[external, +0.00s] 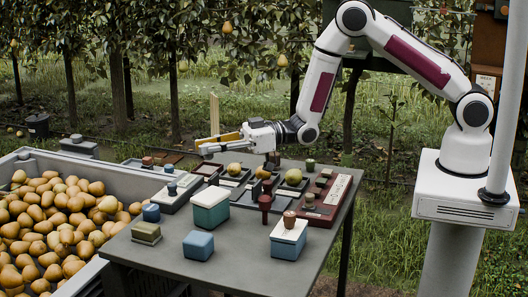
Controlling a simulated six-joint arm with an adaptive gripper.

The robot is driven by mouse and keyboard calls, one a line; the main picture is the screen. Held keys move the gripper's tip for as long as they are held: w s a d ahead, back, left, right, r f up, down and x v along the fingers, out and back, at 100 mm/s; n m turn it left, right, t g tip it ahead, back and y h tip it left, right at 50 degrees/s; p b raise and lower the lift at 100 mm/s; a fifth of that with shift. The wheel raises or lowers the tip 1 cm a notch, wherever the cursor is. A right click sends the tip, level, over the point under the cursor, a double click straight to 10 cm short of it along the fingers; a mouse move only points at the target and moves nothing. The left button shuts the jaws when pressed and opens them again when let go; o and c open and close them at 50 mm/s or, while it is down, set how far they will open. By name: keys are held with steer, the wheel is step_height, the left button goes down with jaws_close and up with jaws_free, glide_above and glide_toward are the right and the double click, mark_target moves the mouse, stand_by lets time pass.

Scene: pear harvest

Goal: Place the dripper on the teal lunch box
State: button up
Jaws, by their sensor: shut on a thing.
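My gripper (212,145) reaches left above the far side of the table, its jaws shut on a yellow bar (222,138). A tan upright strip (214,115) rises at the bar; I cannot tell if they are one piece. The teal lunch box (211,213), with a pale lid, stands upright on the table, in front of and below my gripper, with nothing on its lid. A small brown cup (289,219), which may be the dripper, sits on the white lid of a blue box (288,245) at the front right. My gripper is well apart from both boxes.
A plain blue box (198,245), a green stacked block (146,233) and a small blue jar (151,213) stand near the front. Trays with pears (234,169) and a dark red case (318,204) crowd the back. A pear bin (62,220) adjoins the left.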

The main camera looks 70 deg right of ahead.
steer(key=shift+f, duration=0.1)
glide_above(212, 194)
steer(key=shift+w+a+f, duration=0.1)
steer(key=shift+w+f, duration=0.05)
steer(key=shift+f, duration=2.85)
steer(key=shift+f, duration=1.9)
steer(key=shift+f, duration=0.1)
steer(key=o, duration=0.8)
